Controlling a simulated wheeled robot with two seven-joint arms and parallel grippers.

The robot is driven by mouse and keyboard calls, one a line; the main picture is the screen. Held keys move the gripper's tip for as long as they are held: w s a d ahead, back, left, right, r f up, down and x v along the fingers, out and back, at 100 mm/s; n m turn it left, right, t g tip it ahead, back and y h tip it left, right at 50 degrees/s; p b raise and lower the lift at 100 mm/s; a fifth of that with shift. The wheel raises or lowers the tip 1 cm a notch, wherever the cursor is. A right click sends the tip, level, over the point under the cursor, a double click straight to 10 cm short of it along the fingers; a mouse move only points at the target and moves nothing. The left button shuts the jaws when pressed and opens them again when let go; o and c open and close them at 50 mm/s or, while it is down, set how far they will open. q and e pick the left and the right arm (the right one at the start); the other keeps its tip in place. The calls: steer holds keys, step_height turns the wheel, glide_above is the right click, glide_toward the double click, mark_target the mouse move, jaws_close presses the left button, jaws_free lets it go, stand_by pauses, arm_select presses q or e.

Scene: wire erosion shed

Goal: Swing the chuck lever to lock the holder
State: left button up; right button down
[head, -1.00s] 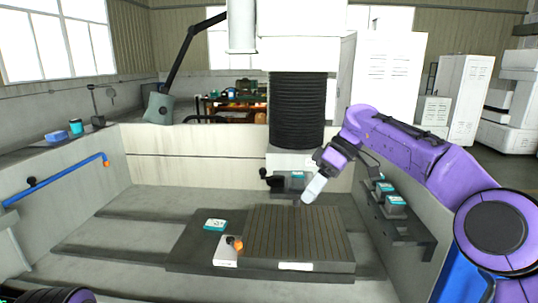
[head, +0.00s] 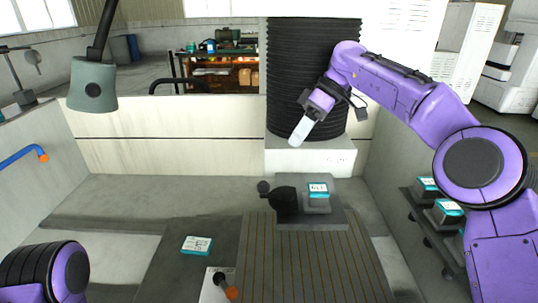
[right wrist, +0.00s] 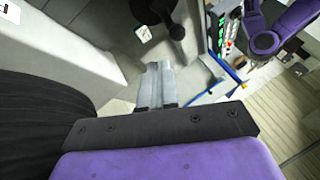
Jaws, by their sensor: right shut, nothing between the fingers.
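The chuck (head: 335,215) is a dark grey block below the machine's black bellows column, behind the slotted table. A holder (head: 318,199) with a teal and white top sits on it. A black lever-like part (head: 285,202) with a round knob (head: 263,187) sticks out to the chuck's left. My right gripper (head: 297,138) is shut and empty, in front of the column base and above the chuck in the picture, apart from the lever. Its pale fingers (right wrist: 157,88) are together in the right wrist view. My left gripper is out of view.
The slotted table (head: 310,260) fills the front middle. More holders (head: 446,210) stand on a rack at right. A grey lamp (head: 92,87) hangs at left. The bellows column (head: 305,70) stands behind my gripper.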

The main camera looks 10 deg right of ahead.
steer(key=b, duration=0.4)
glide_above(276, 189)
steer(key=f, duration=0.6)
steer(key=shift+w+d+f, duration=0.1)
steer(key=shift+d+f, duration=0.1)
steer(key=shift+f, duration=0.1)
steer(key=shift+a+f, duration=0.3)
steer(key=shift+f, duration=0.2)
arm_select(q)
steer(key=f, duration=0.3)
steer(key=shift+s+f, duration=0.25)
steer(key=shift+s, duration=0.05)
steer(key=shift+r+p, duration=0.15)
steer(key=shift+p, duration=0.15)
arm_select(e)
steer(key=shift+r, duration=0.1)
